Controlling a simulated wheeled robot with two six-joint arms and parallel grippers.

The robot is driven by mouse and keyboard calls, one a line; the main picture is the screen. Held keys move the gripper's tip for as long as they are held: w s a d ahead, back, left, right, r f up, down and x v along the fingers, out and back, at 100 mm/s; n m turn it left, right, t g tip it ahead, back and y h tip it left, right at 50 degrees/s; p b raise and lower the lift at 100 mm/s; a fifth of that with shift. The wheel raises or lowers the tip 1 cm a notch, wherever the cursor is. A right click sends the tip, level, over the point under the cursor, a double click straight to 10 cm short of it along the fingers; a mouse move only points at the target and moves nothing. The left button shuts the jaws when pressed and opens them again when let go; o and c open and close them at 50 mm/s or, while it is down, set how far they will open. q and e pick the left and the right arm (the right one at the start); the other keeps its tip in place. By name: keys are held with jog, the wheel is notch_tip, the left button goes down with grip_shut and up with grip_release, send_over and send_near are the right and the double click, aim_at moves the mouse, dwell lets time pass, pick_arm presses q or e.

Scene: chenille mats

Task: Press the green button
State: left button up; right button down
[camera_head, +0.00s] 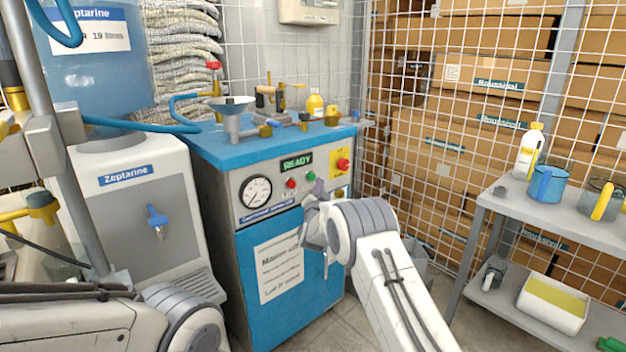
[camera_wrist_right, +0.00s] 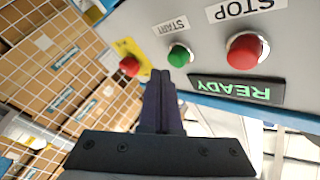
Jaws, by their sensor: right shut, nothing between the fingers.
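The green button (camera_head: 311,177) is on the grey front panel of the blue machine, right of a red button (camera_head: 291,184) and below the lit READY display (camera_head: 297,162). In the right wrist view, which is upside down, the green button (camera_wrist_right: 180,55) sits by the label START, and the red button (camera_wrist_right: 247,50) by STOP. My right gripper (camera_head: 318,186) is shut and empty, in front of the panel close to the green button. Its fingertips (camera_wrist_right: 158,73) appear just beside that button; I cannot tell whether they touch the panel. My left gripper is not in view.
A red button on a yellow plate (camera_head: 341,176) is right of the green one, and also shows in the wrist view (camera_wrist_right: 130,65). A pressure gauge (camera_head: 256,192) is at the left. A funnel (camera_head: 230,105) and fittings stand on the machine top. A shelf (camera_head: 500,200) stands right.

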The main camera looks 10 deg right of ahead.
jog(key=shift+w, duration=0.1)
dwell(0.6)
jog(key=shift+w+a+b, duration=0.2)
jog(key=shift+w+b, duration=0.1)
jog(key=shift+w+a, duration=0.25)
jog(key=shift+w, duration=0.15)
dwell(0.7)
jog(key=shift+s+d+b, duration=0.3)
jog(key=shift+s+d, duration=0.15)
jog(key=shift+s, duration=0.35)
jog(key=s, duration=0.1)
jog(key=s+d, duration=0.1)
jog(key=s, duration=0.1)
jog(key=s+d, duration=0.1)
jog(key=shift+s+d+b, duration=0.15)
jog(key=shift+d+b, duration=0.1)
jog(key=shift+b, duration=0.1)
